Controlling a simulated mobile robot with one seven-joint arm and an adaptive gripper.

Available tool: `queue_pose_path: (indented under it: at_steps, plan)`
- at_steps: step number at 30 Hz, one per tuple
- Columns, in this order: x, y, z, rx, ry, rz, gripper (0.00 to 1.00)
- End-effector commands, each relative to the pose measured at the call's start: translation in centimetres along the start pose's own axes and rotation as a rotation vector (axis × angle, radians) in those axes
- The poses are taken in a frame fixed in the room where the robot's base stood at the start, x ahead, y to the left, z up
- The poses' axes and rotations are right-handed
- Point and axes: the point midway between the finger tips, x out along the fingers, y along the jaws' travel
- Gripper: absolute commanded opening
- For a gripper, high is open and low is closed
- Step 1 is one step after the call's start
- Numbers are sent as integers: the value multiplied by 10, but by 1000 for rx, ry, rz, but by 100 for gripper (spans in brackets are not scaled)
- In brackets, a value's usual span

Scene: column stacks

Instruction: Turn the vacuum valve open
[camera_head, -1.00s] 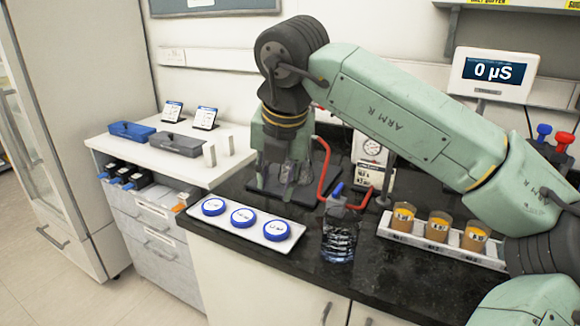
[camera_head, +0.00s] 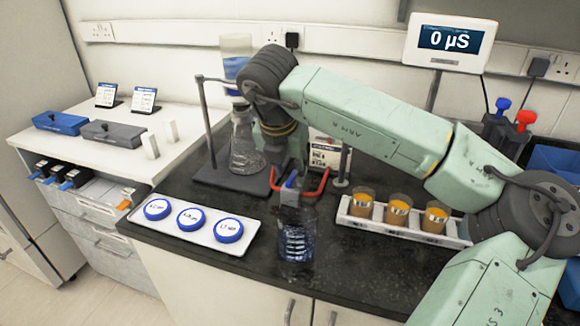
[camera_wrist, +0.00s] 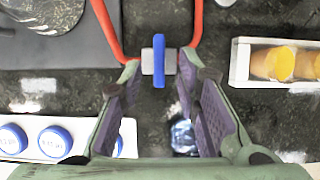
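The vacuum valve (camera_wrist: 159,61) is a small grey body with a blue lever, set in red tubing (camera_wrist: 196,22). In the wrist view the lever stands crosswise to the tubing ends at the valve. In the head view the blue lever (camera_head: 291,181) shows just below my gripper (camera_head: 286,165). In the wrist view my gripper (camera_wrist: 161,76) is open, with one purple-padded finger on each side of the valve's line. The lever shows between and slightly beyond the fingertips. I cannot tell whether either finger touches it.
A stand with a glass flask (camera_head: 243,150) and a column (camera_head: 236,55) is behind left. A white tray of blue-lidded dishes (camera_head: 192,238) lies left; a rack of amber cups (camera_head: 400,229) lies right.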

Motion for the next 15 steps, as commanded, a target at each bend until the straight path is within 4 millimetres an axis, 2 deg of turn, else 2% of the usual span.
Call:
queue_pose_path:
  at_steps: [6, 13, 15]
  plan:
    - [13, 1, 0, -1, 0, 1, 30]
    - [14, 1, 0, -1, -1, 1, 30]
    - [14, 1, 0, -1, -1, 1, 26]
